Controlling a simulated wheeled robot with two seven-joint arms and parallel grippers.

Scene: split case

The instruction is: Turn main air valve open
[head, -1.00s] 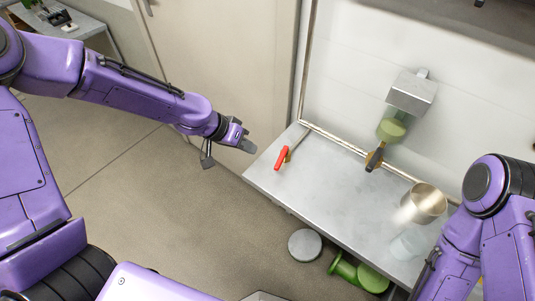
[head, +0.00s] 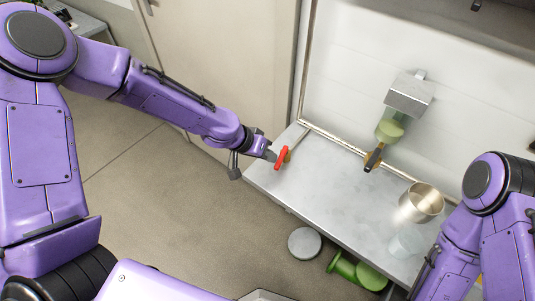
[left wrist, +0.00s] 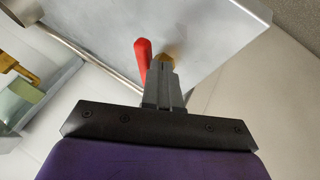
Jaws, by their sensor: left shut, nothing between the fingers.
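The main air valve shows as a red lever handle (head: 281,159) on a small brass body (head: 288,156), at the left end of the grey counter. A pipe runs from it toward the wall. My left gripper (head: 271,156) is shut and empty, its fingertips just left of the red handle in the head view. In the left wrist view, the closed fingers (left wrist: 163,78) are beside the red handle (left wrist: 143,58), with the brass body (left wrist: 172,50) just past their tips. I cannot tell whether they touch the handle. My right gripper is out of view.
The grey counter (head: 315,190) also bears a metal cup (head: 421,203) and a clear glass (head: 406,242). A round grey stool (head: 305,243) and green objects (head: 368,275) are below the front edge.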

